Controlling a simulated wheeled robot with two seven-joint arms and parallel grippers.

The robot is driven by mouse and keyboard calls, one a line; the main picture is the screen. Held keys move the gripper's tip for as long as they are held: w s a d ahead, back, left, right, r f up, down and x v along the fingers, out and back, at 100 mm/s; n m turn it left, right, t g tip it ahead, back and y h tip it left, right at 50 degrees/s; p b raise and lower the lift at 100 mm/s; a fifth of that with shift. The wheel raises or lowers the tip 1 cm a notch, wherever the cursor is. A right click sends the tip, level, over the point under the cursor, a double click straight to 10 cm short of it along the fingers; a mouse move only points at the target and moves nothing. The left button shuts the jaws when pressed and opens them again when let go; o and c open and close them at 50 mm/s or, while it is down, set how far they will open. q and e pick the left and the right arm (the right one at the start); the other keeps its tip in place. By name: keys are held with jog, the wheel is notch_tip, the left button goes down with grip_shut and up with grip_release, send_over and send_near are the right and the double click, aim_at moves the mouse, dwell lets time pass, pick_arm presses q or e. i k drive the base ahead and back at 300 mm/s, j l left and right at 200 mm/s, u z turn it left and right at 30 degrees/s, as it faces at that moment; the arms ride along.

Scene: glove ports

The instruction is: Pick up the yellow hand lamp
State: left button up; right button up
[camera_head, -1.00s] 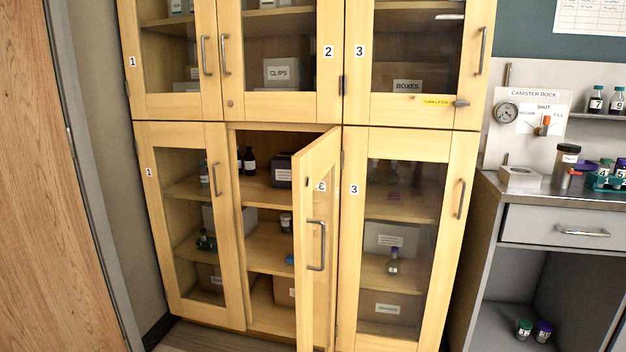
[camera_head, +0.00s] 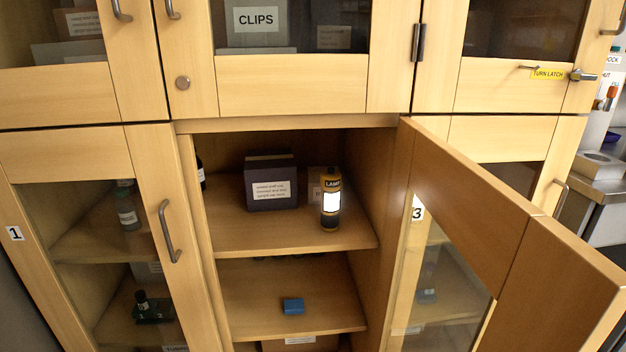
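The yellow hand lamp (camera_head: 330,199) stands upright on the upper shelf (camera_head: 290,238) of the open lower middle cabinet. It has a yellow and black body, a "LAMP" label and a bright white panel. It is near the shelf's front right, in front of a small labelled box (camera_head: 314,186) that it partly hides. Neither of my grippers shows in the head view.
The open cabinet door (camera_head: 510,235) swings out toward me on the right. A dark labelled box (camera_head: 270,184) stands left of the lamp, and a dark bottle (camera_head: 200,174) is at the shelf's left edge. A blue block (camera_head: 293,306) lies on the shelf below.

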aim_at(331, 183)
jog(key=i+j+z, duration=0.25)
jog(key=i+j, duration=0.3)
jog(key=i+j+z, duration=0.25)
jog(key=i+j, duration=0.35)
jog(key=j, duration=0.1)
